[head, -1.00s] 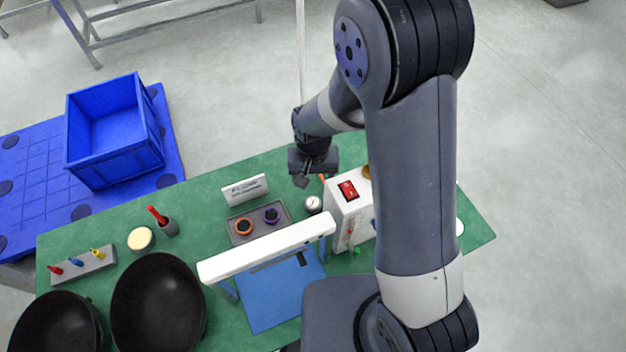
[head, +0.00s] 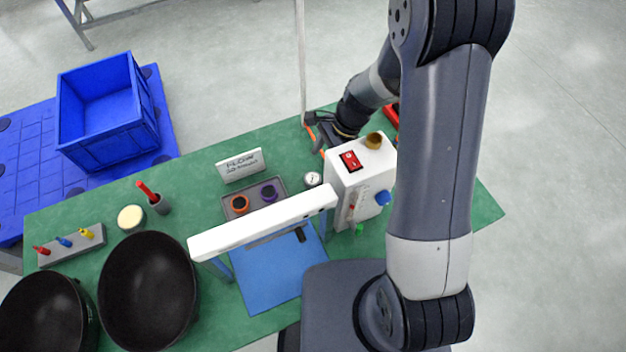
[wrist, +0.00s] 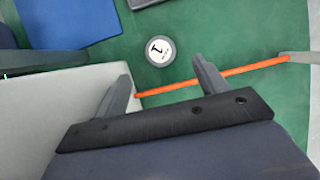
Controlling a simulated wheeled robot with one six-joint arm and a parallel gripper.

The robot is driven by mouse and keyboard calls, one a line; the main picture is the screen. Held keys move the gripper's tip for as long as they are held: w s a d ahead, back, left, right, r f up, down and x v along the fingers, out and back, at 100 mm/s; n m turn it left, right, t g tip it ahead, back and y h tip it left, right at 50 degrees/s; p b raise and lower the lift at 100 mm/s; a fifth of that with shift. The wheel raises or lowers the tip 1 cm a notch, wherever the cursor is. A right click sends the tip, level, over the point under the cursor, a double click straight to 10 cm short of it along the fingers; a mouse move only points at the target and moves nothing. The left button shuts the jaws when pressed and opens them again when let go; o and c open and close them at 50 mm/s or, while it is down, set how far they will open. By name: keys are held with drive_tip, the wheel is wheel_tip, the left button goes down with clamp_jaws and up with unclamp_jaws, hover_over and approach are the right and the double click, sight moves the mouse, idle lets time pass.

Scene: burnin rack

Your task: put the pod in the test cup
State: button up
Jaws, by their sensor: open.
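I cannot tell which is the task's pod. A brass-coloured cup (head: 374,140), possibly the test cup, stands on top of the white box (head: 345,185) with a red switch. My gripper (head: 318,134) is low behind that box, apart from the pods. In the wrist view its fingers (wrist: 161,70) are spread, with no pod between them. The white box also shows there (wrist: 70,115); the cup and pods do not.
A thin orange strip (wrist: 240,71) runs past my fingers from the white box. A round gauge (head: 312,179) stands beside the box. A white-topped frame (head: 262,224) spans a blue mat (head: 268,285). Two black bowls (head: 148,290) and a blue crate (head: 108,115) are left.

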sight(313, 178)
drive_tip(key=shift+p+x, duration=0.7)
drive_tip(key=shift+x, duration=2.95)
drive_tip(key=shift+c, duration=0.6)
drive_tip(key=c, duration=1)
wheel_tip(313, 178, up, 28)
drive_tip(key=b, duration=0.2)
drive_tip(key=w+d+f+n+h, duration=0.1)
drive_tip(key=w+d+f+n, duration=0.1)
drive_tip(key=d+f+n, duration=0.2)
drive_tip(key=w+d+f+n+g+h, duration=0.1)
drive_tip(key=d+f+n, duration=0.3)
drive_tip(key=f, duration=0.6)
drive_tip(key=w+d+f+n+g+h, duration=0.1)
drive_tip(key=w+d+f+n+h, duration=0.1)
drive_tip(key=d+f+n, duration=0.3)
drive_tip(key=shift+w+d+f, duration=0.45)
drive_tip(key=shift+d+f, duration=0.2)
drive_tip(key=shift+d, duration=0.15)
drive_tip(key=shift+w+d+f, duration=0.4)
drive_tip(key=shift+d+f, duration=0.25)
drive_tip(key=shift+d, duration=0.1)
